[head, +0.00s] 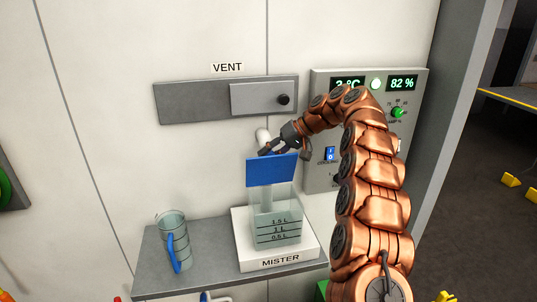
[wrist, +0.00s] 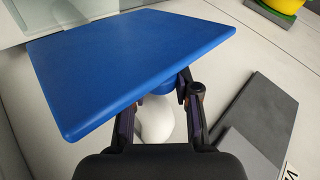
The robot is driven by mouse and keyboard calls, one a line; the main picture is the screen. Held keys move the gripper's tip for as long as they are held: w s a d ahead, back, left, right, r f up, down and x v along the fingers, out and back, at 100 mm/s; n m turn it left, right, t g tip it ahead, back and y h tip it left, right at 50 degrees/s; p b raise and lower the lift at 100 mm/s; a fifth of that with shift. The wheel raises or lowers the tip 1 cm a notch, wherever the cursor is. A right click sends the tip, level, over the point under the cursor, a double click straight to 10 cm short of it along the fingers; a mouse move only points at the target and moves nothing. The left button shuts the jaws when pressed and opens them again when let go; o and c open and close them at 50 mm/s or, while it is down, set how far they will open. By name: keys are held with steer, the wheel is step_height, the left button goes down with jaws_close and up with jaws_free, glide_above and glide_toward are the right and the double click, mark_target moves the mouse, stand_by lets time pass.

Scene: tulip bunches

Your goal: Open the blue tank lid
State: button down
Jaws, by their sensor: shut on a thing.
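The blue tank lid (head: 271,171) stands steeply tilted at the top of the clear tank (head: 276,225), its broad face toward the head camera. The tank has level marks and sits on the white MISTER base (head: 247,258). My gripper (head: 272,149) is at the lid's upper edge, shut on it from behind. In the wrist view the lid (wrist: 130,62) fills the upper left. A blue knob-like part under it lies between the fingers of my gripper (wrist: 162,103); the exact contact is partly hidden by the lid.
A clear jug (head: 174,238) with a blue handle stands left on the grey shelf (head: 207,272). The VENT slider panel (head: 190,101) is on the wall above. A control panel (head: 320,120) is at right, partly behind my arm.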

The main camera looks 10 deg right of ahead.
steer(key=c, duration=0.8)
jaws_free()
steer(key=shift+v, duration=3.75)
